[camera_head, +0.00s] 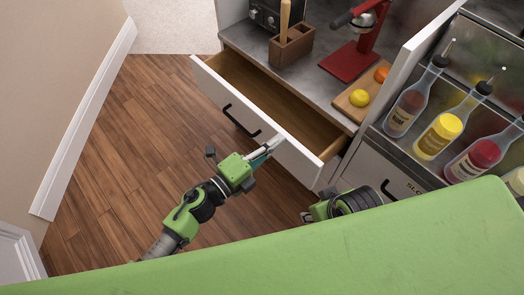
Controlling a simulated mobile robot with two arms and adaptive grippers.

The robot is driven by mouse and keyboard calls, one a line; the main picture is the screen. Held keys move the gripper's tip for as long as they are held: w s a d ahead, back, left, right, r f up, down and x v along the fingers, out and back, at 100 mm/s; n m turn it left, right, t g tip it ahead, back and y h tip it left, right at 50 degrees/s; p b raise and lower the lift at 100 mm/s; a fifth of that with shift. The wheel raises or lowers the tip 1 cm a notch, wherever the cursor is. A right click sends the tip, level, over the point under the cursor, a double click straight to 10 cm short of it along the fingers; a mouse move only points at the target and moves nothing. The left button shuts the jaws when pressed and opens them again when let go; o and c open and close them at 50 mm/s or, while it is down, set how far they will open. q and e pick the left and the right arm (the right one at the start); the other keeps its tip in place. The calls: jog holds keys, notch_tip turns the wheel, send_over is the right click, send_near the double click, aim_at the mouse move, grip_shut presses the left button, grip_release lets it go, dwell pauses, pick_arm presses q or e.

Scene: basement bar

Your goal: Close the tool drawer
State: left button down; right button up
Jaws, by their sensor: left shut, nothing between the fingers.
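The tool drawer (213,84) is pulled out from under the grey counter. Its front is white with a black bar handle (240,121), and its wooden inside looks empty where it shows. My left gripper (268,149) is shut and empty. Its fingertips are at the drawer's front face, to the right of the handle; I cannot tell whether they touch it. My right gripper (318,210) is low, below the right end of the drawer, partly hidden, and its fingers do not show clearly.
The counter holds a brown wooden caddy (291,46), a red press (352,58) and a board with a lemon (359,98) and an orange (381,74). Several bottles stand in a rack at right. The wooden floor (130,130) at left is clear.

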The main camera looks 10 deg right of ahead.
pick_arm(q)
jog(key=b+x, duration=0.1)
jog(key=x, duration=0.9)
jog(key=shift+w+d+b, duration=0.2)
jog(key=shift+d+b, duration=0.1)
pick_arm(e)
jog(key=shift+s+r, duration=0.15)
jog(key=shift+r, duration=0.2)
